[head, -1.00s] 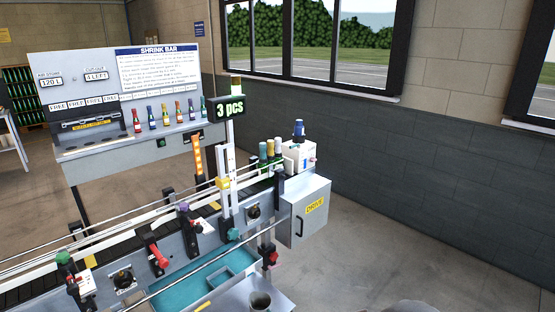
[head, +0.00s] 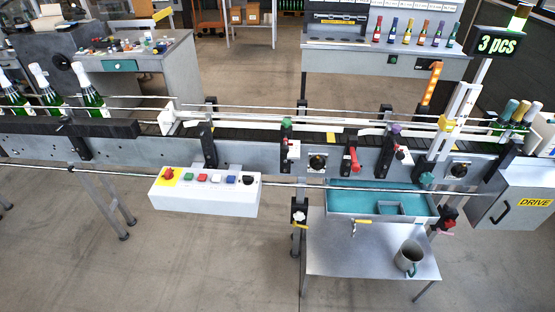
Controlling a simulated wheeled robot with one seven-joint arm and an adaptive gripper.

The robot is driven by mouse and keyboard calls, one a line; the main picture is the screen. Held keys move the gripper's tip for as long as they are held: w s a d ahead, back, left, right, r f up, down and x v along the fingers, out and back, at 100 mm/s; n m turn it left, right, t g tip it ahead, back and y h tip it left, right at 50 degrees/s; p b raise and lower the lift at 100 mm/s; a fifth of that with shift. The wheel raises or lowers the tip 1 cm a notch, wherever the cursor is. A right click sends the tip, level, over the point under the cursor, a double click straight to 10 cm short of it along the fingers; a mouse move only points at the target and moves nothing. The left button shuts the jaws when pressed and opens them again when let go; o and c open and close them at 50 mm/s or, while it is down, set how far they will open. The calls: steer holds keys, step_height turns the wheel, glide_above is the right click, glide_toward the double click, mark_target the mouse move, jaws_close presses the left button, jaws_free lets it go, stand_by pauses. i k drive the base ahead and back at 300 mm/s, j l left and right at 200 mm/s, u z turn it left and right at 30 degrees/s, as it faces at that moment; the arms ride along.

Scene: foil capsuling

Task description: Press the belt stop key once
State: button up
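A white control box (head: 205,194) hangs on the front of the conveyor, left of centre in the head view. Its top carries a row of keys: a red mushroom knob on a yellow plate (head: 168,174), a green key (head: 188,177), a red key (head: 202,178), a white key (head: 216,179), a blue key (head: 231,180) and a black knob (head: 247,180). The key labels are too small to read, so I cannot tell from lettering which one stops the belt. My gripper is not in view.
The conveyor (head: 260,155) runs across the view, with green bottles (head: 88,97) at left and foil-topped bottles (head: 520,112) at right. A steel table (head: 340,258) with a mug (head: 409,257) stands right of the box. The floor (head: 170,270) before the box is clear.

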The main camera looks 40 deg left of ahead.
mark_target(202, 177)
steer(key=j+u, duration=0.1)
steer(key=u, duration=1.9)
